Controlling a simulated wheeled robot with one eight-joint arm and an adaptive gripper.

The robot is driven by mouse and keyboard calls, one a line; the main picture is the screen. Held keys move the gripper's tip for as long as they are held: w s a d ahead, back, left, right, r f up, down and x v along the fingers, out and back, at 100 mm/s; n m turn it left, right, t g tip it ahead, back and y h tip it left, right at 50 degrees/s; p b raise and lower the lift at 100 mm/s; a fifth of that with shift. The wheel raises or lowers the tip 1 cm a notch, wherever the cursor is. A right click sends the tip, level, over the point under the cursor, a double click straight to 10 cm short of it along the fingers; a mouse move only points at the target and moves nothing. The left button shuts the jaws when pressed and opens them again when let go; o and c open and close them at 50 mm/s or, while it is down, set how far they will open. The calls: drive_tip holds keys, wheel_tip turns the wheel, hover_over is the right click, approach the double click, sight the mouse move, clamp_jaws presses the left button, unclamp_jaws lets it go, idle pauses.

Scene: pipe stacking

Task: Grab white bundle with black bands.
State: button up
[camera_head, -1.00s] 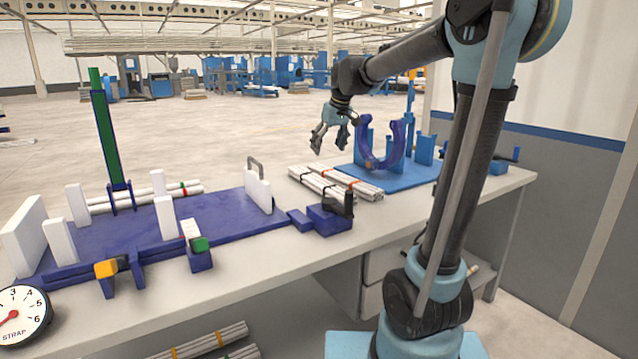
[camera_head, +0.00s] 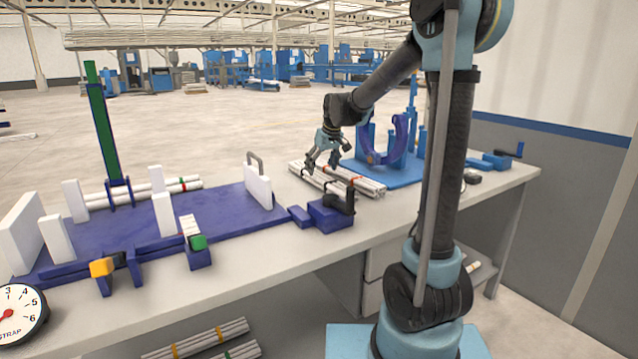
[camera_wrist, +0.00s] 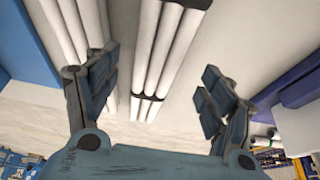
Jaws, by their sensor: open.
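The white bundle with black bands (camera_head: 318,182) lies on the workbench, the nearer of two parallel bundles. It also shows in the wrist view (camera_wrist: 168,48), running between the fingers with a black band across it. My gripper (camera_head: 323,166) is open and empty, pointing down just above the bundles and hiding part of them. In the wrist view my gripper (camera_wrist: 160,80) has its fingers on either side of the banded bundle. I cannot tell the exact height left between them.
A second white bundle with red bands (camera_head: 370,185) lies close beside it. A blue stand with a U-shaped cradle (camera_head: 400,140) is to the right. A dark blue block with a black clamp (camera_head: 330,216) stands in front. A blue fixture (camera_head: 215,212) with white uprights fills the left.

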sight(319, 174)
drive_tip(key=shift+x, duration=2.65)
drive_tip(key=shift+w, duration=0.2)
drive_tip(key=shift+d, duration=0.1)
drive_tip(key=c, duration=1.4)
drive_tip(key=shift+r, duration=0.1)
